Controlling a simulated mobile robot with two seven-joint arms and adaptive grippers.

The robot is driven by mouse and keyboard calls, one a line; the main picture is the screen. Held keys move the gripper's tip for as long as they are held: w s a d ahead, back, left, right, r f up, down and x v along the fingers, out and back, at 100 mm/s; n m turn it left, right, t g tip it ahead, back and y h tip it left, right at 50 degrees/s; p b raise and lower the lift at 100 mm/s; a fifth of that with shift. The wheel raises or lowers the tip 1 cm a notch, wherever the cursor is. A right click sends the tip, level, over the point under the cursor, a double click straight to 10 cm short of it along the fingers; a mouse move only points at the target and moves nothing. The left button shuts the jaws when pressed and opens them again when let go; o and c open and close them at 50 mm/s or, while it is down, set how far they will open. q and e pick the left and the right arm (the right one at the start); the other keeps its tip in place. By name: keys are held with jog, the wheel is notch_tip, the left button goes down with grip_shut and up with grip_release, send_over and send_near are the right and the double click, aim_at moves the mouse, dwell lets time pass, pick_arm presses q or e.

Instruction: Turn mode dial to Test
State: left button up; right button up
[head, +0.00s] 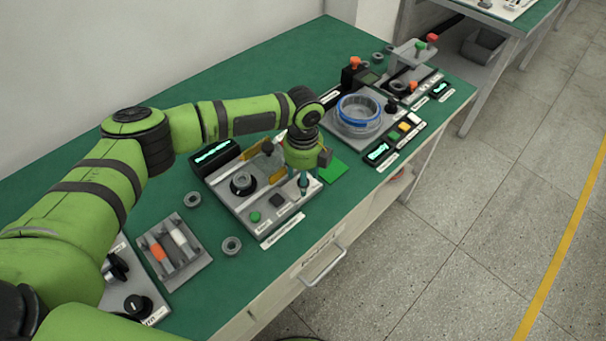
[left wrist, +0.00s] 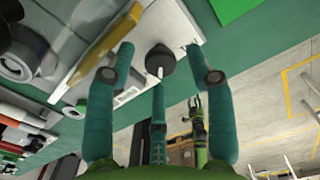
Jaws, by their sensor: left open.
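My left gripper (head: 303,187) is open and points down over the right end of a grey control panel (head: 222,185). In the left wrist view, a black knob with a white pointer line (left wrist: 160,64) lies between the spread fingers (left wrist: 150,75), with no clear contact. In the head view the gripper hides this knob. A larger round dial (head: 242,184) sits on the panel's left part. The panel labels are too small to read, so I cannot tell where Test is. A green and black arm part, perhaps my right arm (left wrist: 200,130), shows small in the wrist view.
A tray with orange and white pieces (head: 172,250) and grey rings (head: 231,245) lie left of the panel. A green pad (head: 333,169) and a ring-shaped motor housing (head: 359,116) are to its right. A lit display (head: 215,156) stands behind the panel. Bare green tabletop lies behind.

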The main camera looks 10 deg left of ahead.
pick_arm(q)
jog(key=shift+f, duration=0.4)
pick_arm(e)
jog(key=shift+a, duration=0.1)
pick_arm(q)
grip_shut()
pick_arm(e)
jog(key=shift+a, duration=0.45)
